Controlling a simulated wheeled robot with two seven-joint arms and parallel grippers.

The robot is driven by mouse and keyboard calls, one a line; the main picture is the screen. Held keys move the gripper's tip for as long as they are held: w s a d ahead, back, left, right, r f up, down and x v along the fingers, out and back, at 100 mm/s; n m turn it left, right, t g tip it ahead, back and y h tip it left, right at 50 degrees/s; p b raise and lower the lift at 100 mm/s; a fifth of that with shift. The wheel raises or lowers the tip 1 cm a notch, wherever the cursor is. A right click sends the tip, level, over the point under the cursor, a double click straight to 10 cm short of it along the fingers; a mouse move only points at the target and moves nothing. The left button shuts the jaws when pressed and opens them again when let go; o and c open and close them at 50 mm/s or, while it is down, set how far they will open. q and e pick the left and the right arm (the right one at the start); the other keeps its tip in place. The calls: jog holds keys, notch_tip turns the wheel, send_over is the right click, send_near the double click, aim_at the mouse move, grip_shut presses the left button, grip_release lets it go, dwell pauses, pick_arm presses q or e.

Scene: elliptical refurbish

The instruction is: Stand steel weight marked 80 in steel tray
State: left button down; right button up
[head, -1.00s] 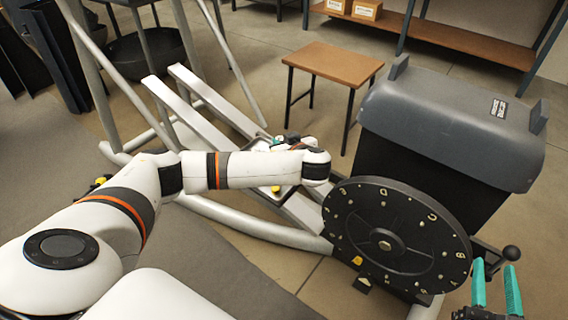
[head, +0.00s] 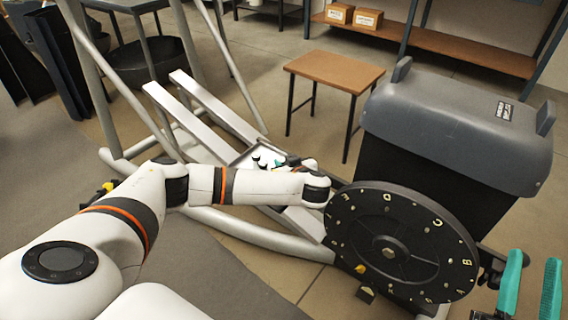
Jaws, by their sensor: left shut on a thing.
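The steel tray (head: 238,160) lies on the pale frame beyond my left forearm; small dark and pale shapes show in it, too small to read. My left gripper (head: 284,162) is at the tray's right side, mostly hidden behind my own wrist. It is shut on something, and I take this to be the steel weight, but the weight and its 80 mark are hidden. I cannot tell whether it touches the tray. My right gripper (head: 530,288) is at the lower right with its teal fingers apart, empty.
A black lettered wheel (head: 390,275) stands just right of my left wrist, before a dark bin with a grey lid (head: 455,125). A small brown table (head: 333,70) is behind. Pale tubular frame legs (head: 95,90) rise at the left. Floor between table and frame is clear.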

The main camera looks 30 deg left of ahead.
pick_arm(q)
jog(key=c, duration=1.2)
grip_release()
jog(key=shift+c, duration=0.2)
jog(key=shift+r, duration=0.15)
jog(key=p+v, duration=0.2)
jog(key=v, duration=0.3)
jog(key=s+d+f+m+h+p, duration=0.1)
jog(key=s+d+m+h, duration=0.4)
jog(key=d, duration=0.6)
jog(key=s+d+f+m+h+p, duration=0.15)
jog(key=s+d+m+h, duration=0.35)
jog(key=d, duration=0.5)
jog(key=s+a+r+m+t+h, duration=0.3)
jog(key=s+r+t, duration=0.3)
jog(key=r, duration=0.4)
jog(key=shift+s+a+m+h, duration=0.4)
jog(key=shift+s+a+h, duration=0.25)
jog(key=shift+a, duration=0.25)
pick_arm(e)
notch_tip(320, 180, down, 14)
jog(key=d+g+h, duration=0.2)
jog(key=g+h, duration=0.1)
jog(key=g, duration=0.7)
jog(key=shift+w+r, duration=0.25)
jog(key=shift+w, duration=0.2)
